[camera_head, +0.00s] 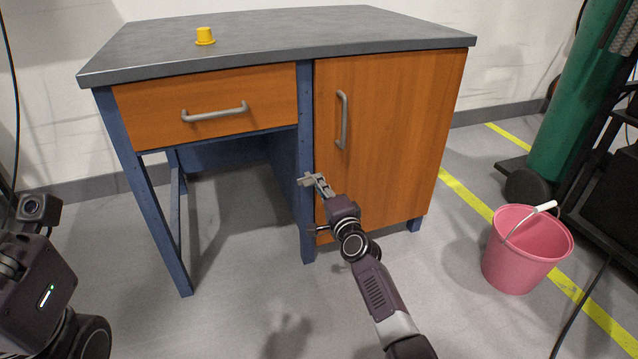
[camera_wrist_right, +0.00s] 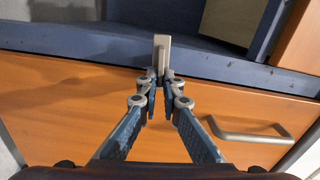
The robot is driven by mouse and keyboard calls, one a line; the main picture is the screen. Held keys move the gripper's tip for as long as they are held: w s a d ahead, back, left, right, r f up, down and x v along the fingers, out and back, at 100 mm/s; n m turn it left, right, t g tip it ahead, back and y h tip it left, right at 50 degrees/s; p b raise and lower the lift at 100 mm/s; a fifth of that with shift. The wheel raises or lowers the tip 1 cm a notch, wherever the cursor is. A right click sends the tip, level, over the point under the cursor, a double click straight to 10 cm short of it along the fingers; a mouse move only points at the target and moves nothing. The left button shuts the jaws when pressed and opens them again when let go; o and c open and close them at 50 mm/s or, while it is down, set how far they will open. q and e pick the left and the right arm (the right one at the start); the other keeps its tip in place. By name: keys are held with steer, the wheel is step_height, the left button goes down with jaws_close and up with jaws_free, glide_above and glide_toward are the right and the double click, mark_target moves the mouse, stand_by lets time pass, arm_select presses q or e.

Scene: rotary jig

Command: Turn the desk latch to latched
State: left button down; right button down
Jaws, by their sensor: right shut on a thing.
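The desk latch (camera_head: 309,180) is a small light-grey bar on the desk's blue middle post, beside the left edge of the orange cabinet door. In the right wrist view the latch (camera_wrist_right: 162,50) stands out as a pale block across the blue post, lying crosswise to it. My right gripper (camera_head: 319,184) reaches up from the lower right. Its fingertips (camera_wrist_right: 160,76) are shut on the latch's near end, which they partly hide. Of my left arm only a dark part shows at the left edge; its gripper fingers are not in view.
The orange door (camera_head: 400,130) has a grey handle (camera_head: 342,120), and the drawer (camera_head: 220,100) has another; both look closed. A yellow knob-like object (camera_head: 205,36) sits on the grey desktop (camera_head: 300,30). A pink bucket (camera_head: 520,255) stands on the floor at right.

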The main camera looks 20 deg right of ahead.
steer(key=shift+d+m, duration=0.15)
steer(key=shift+m, duration=0.45)
steer(key=c, duration=2.1)
jaws_free()
steer(key=shift+f, duration=0.1)
steer(key=s, duration=1.2)
steer(key=shift+d, duration=0.15)
